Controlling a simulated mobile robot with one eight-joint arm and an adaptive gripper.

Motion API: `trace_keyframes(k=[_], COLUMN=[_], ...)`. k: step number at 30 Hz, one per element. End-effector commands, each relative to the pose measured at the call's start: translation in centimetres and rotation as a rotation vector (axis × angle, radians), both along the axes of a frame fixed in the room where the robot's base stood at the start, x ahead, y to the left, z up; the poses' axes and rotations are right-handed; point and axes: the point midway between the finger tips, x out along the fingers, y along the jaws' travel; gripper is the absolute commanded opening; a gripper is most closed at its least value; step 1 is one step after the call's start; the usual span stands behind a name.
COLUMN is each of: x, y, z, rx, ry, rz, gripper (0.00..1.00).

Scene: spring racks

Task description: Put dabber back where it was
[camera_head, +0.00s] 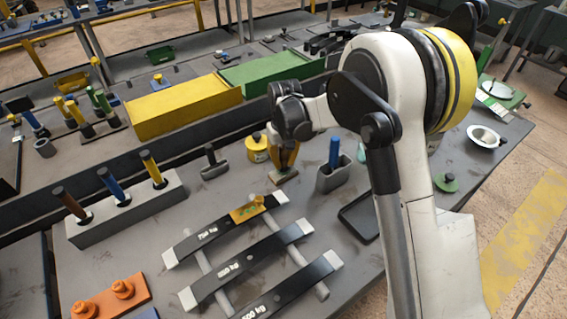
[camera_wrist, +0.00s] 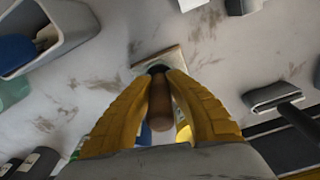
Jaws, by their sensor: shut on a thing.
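The dabber has a brown wooden handle (camera_wrist: 160,100) and a flat, squarish, pale base. In the head view the dabber's base (camera_head: 284,178) shows just below my gripper (camera_head: 287,163), over the table behind the leaf springs. In the wrist view my gripper (camera_wrist: 160,74) has its yellow fingers closed on both sides of the handle. The far edge of the base (camera_wrist: 158,58) shows past the fingertips; the rest is hidden. I cannot tell whether the base touches the table.
A yellow tin (camera_head: 257,150) stands just left of the dabber; a grey holder (camera_head: 333,180) with a blue handle stands right. Leaf springs (camera_head: 225,228) lie in front. A dark tray (camera_head: 359,217) is at right. Yellow (camera_head: 185,108) and green boxes (camera_head: 270,72) stand behind.

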Motion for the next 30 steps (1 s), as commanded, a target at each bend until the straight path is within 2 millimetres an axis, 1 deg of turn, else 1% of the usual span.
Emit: trace_keyframes(k=[3, 7, 8, 9, 17, 20, 23, 30], x=[0.0, 0.0, 0.0, 0.0, 0.0, 0.0, 0.0, -0.3], y=[0.0, 0.0, 0.0, 0.0, 0.0, 0.0, 0.0, -0.1], z=[0.1, -0.4, -0.3, -0.2, -0.2, 0.2, 1.5, 7.0], rx=[0.000, 0.000, 0.000, 0.000, 0.000, 0.000, 0.000, 0.000], ry=[0.000, 0.000, 0.000, 0.000, 0.000, 0.000, 0.000, 0.000], rz=[0.000, 0.000, 0.000, 0.000, 0.000, 0.000, 0.000, 0.000], gripper=[0.00, 0.00, 0.26, 0.35, 0.35, 0.35, 0.35, 0.35])
